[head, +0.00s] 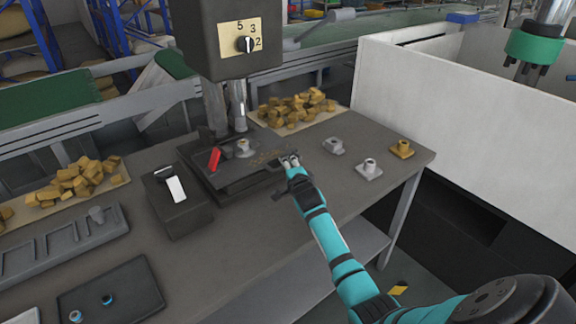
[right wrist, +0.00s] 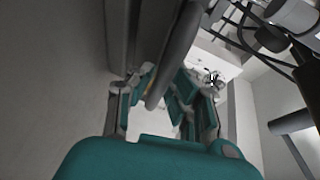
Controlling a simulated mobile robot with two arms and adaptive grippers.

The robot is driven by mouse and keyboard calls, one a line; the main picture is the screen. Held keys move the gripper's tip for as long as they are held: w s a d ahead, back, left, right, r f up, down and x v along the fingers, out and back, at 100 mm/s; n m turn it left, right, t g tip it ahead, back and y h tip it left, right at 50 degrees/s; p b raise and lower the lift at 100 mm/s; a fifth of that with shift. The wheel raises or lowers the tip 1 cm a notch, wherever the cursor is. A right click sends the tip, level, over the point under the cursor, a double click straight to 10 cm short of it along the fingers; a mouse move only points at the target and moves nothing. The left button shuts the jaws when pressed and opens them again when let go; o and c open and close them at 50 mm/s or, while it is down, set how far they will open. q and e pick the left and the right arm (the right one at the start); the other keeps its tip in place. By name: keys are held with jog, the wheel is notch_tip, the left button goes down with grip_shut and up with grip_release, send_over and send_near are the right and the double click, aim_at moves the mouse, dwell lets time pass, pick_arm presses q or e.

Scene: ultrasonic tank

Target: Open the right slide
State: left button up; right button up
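A dark machine (head: 222,38) with a numbered dial stands on the grey bench. At its foot is a dark flat slide-like plate (head: 268,150) with a red handle (head: 214,159) on its left side. I cannot tell for sure which part is the right slide. My right gripper (head: 290,160) is at the right end of this plate. In the right wrist view its fingers (right wrist: 165,88) stand apart, with a grey rounded bar (right wrist: 178,50) between them. I see a gap beside the bar; firm contact is not clear. My left gripper is not in view.
Grey fittings (head: 369,169) and a brass-coloured one (head: 402,149) stand on the bench to the right. Yellow blocks (head: 298,106) lie behind the machine. A black box (head: 178,205) stands to its left. A white wall (head: 440,105) closes off the right.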

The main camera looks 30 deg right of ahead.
grip_shut()
